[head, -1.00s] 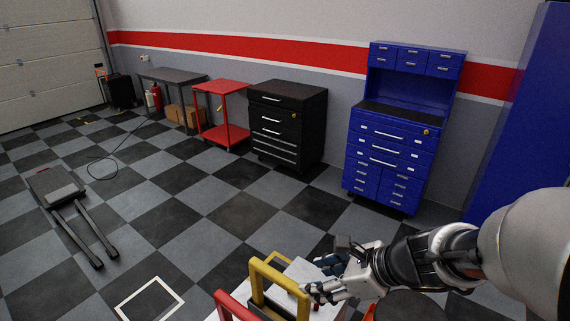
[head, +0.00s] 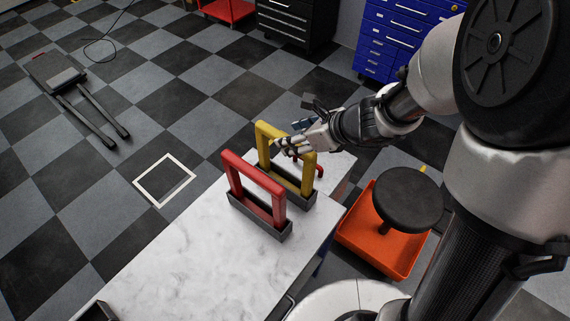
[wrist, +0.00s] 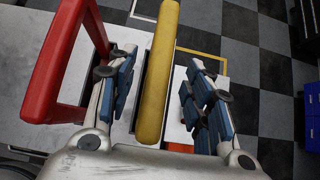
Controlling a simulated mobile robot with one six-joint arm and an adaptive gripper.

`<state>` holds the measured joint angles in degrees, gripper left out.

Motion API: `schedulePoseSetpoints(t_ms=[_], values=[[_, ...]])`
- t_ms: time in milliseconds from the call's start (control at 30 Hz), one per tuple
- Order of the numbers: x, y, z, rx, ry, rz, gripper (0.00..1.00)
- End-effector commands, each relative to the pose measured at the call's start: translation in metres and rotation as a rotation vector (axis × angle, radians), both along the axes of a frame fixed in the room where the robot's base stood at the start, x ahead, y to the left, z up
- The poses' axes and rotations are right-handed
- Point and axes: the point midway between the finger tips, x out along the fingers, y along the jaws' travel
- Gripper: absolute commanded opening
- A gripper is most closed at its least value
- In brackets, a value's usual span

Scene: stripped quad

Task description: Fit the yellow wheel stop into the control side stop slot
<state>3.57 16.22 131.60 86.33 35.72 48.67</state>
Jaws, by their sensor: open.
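The yellow wheel stop (head: 267,134) is an upright arch standing in a dark holder (head: 306,201) on the white marbled table. My gripper (head: 299,144) is at the upper right part of the arch, its fingers apart. In the wrist view, the yellow bar (wrist: 157,75) runs between the blue-padded fingers of my gripper (wrist: 160,98), with visible room beside the right finger. I cannot tell from these frames which place is the control side stop slot.
A red arch (head: 257,176) stands in a similar dark holder just left of the yellow one. The table (head: 190,255) is clear toward the front left. A dark box edge (head: 96,312) shows at its lower left. An orange tray (head: 356,232) and round black seat (head: 407,198) stand right.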

Motion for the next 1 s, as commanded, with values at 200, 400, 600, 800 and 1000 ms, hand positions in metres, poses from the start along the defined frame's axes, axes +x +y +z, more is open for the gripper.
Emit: schedulePoseSetpoints(t_ms=[200, 400, 600, 800, 1000], values=[[0.016, 0.021, -0.024, 0.0, 0.002, 0.003, 0.47], [0.02, 0.026, -0.028, 0.0, 0.0, 0.001, 0.47], [0.02, 0.026, -0.028, 0.0, 0.0, 0.001, 0.43], [0.02, 0.025, -0.028, 0.0, 0.0, 0.001, 0.3], [0.02, 0.025, -0.028, 0.0, 0.0, 0.001, 0.17]])
